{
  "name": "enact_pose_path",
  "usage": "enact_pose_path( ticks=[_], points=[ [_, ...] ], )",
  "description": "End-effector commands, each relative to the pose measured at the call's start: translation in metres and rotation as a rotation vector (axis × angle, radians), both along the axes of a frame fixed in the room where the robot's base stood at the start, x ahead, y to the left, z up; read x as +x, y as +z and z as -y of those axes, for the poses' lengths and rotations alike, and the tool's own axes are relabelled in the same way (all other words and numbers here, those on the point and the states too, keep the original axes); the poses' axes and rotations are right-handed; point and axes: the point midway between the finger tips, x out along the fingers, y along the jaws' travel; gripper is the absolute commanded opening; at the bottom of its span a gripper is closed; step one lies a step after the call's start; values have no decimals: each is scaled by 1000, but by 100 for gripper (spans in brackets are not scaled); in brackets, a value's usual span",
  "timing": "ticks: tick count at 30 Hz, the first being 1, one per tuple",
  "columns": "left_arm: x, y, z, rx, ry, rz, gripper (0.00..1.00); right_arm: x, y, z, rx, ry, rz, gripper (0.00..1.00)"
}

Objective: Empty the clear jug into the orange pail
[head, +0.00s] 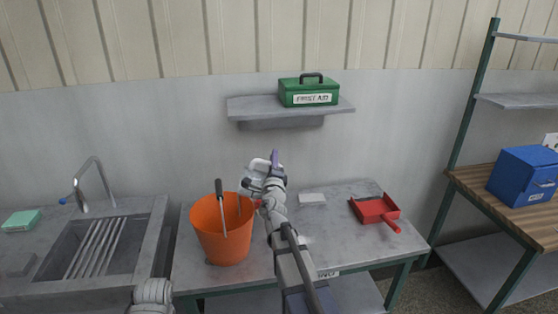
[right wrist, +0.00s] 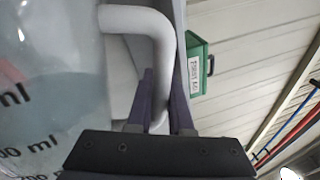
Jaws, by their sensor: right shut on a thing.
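The orange pail (head: 216,243) stands upright on the grey table. Sticks stand in it, one with a dark grip (head: 219,187). The clear jug (head: 249,180) is beside and above the pail's right rim, largely hidden by my right gripper. In the right wrist view the jug wall (right wrist: 45,110) has black ml marks and looks strongly tipped sideways. How much liquid is in it I cannot tell. My right gripper (head: 272,163) is shut on the jug's white handle (right wrist: 150,22), with its purple fingers (right wrist: 160,105) on either side. My left gripper is out of view.
A red dustpan (head: 374,208) and a white flat block (head: 312,198) lie right of the pail. A sink (head: 95,250) with a tap (head: 93,172) is at left. A shelf (head: 250,107) with a green first-aid box (head: 308,92) hangs above. A blue box (head: 522,175) sits at right.

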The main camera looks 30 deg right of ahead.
Motion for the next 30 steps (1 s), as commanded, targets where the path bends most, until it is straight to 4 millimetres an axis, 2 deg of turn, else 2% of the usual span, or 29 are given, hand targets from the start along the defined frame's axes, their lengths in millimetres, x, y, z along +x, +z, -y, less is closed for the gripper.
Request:
enact_pose_path(
  ticks=[20,30],
  points=[
    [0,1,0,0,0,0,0,17,4,-40,-297,1,-125,0],
    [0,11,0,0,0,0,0,25,13,-57,-407,1,-172,0]
  ],
)
